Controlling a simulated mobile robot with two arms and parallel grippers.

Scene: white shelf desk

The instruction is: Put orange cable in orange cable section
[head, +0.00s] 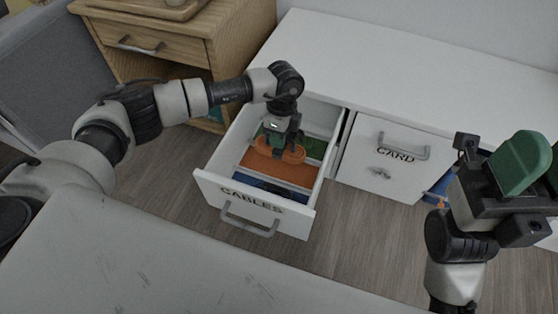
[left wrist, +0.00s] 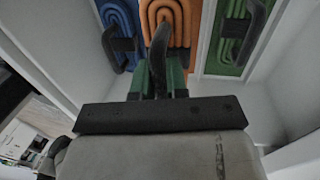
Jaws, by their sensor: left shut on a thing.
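The open drawer labelled CABLES (head: 250,204) has an orange section (head: 268,174) in its middle, with blue (head: 262,188) in front and green (head: 314,148) behind. The orange cable (head: 293,156) is a rounded coil over the orange section. My left gripper (head: 278,146) reaches down into the drawer and is shut on it. In the left wrist view the orange coil (left wrist: 184,15) lies between a blue coil (left wrist: 121,18) and a green coil (left wrist: 228,38). Whether it touches the section floor is unclear. My right gripper (head: 512,185) is at the right, with a green rounded piece.
A closed drawer labelled CARD (head: 362,160) stands right of the open one. The white desk top (head: 390,75) above is clear. A wooden cabinet (head: 190,50) stands at the back left. The drawer walls surround my left gripper closely.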

